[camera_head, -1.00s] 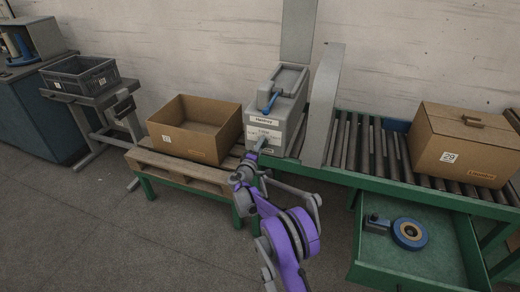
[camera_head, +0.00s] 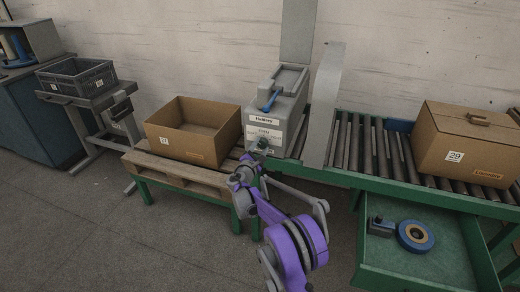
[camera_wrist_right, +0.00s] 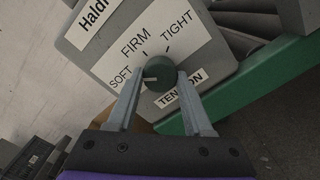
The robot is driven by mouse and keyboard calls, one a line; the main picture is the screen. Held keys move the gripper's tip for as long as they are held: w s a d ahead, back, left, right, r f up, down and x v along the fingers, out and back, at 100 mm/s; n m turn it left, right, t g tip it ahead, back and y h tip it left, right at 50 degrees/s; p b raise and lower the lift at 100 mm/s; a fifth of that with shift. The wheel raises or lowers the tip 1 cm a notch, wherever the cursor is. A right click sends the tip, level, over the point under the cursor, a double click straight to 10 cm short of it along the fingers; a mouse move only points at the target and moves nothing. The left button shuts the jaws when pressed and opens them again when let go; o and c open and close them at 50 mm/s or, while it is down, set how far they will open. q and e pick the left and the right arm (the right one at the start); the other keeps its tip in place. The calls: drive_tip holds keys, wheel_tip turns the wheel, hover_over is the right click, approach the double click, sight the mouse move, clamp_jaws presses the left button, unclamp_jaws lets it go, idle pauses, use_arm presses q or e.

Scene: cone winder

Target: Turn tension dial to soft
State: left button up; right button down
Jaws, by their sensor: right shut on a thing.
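The tension dial (camera_wrist_right: 159,73) is a dark green round knob on the grey machine's front panel. Labels SOFT (camera_wrist_right: 120,77), FIRM (camera_wrist_right: 135,42) and TIGHT (camera_wrist_right: 178,36) curve around it, with a TENSION label below. A pale mark on the knob points left, towards SOFT. My right gripper (camera_wrist_right: 160,78) is shut on the dial, one finger on each side. In the head view my right gripper (camera_head: 257,148) is at the lower front of the grey machine (camera_head: 283,100), where the dial is mostly hidden. My left gripper is not in view.
A blue lever (camera_head: 271,100) is on the machine. An open carton (camera_head: 215,148) stands on a pallet to its left. A roller conveyor (camera_head: 378,150) with a closed carton (camera_head: 478,150) is to the right, above an open green drawer (camera_head: 440,265) with a blue ring-shaped tool (camera_head: 415,236).

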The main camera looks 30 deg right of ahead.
drive_tip(key=shift+f+n, duration=0.1)
drive_tip(key=shift+n, duration=0.6)
drive_tip(key=shift+c, duration=1.5)
unclamp_jaws()
drive_tip(key=v, duration=1.1)
drive_tip(key=shift+d, duration=0.1)
